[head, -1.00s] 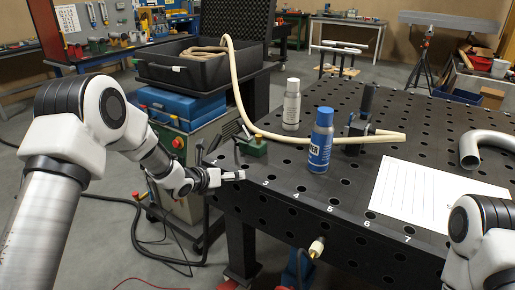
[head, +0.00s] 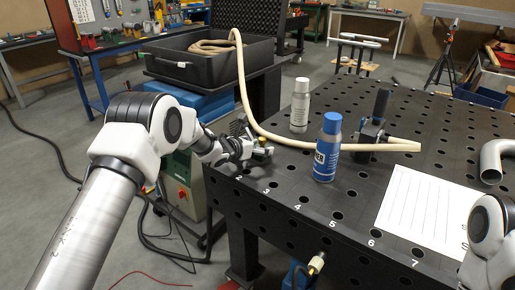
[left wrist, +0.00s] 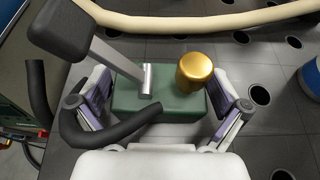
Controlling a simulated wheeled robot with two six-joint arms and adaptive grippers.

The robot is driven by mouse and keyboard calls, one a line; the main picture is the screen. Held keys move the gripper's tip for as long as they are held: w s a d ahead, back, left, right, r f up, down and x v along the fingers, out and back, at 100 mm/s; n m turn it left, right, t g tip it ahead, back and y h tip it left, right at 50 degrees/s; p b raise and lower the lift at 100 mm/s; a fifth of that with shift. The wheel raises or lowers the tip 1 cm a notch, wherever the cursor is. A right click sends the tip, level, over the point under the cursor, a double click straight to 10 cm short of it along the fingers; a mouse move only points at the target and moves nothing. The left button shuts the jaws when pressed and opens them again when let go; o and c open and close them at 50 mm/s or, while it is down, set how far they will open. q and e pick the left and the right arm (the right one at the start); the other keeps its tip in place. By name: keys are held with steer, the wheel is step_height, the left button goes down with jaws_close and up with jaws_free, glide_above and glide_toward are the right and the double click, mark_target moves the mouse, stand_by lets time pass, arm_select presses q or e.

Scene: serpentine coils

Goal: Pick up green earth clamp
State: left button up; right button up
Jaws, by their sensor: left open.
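The green earth clamp (left wrist: 130,103) shows in the left wrist view as a green block with a brass knob, a grey lever bar and a black cable. It sits on the black perforated table near its left corner. My left gripper (left wrist: 163,98) is open, with one finger on each side of the green block; I cannot tell whether they touch it. In the head view my left gripper (head: 262,152) is at that corner and hides most of the clamp. Part of my right arm shows at the lower right; its gripper is out of view.
A blue spray can (head: 326,150) and a white can (head: 300,105) stand right of the clamp. A cream hose (head: 245,95) runs from the black case (head: 180,62) past the clamp. A white sheet (head: 425,207) lies on the table's right.

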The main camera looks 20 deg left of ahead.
arm_select(q)
steer(key=shift+s+r, duration=0.15)
steer(key=shift+s+a+r, duration=0.1)
steer(key=shift+s+r, duration=0.05)
steer(key=c, duration=1.5)
steer(key=shift+c, duration=0.3)
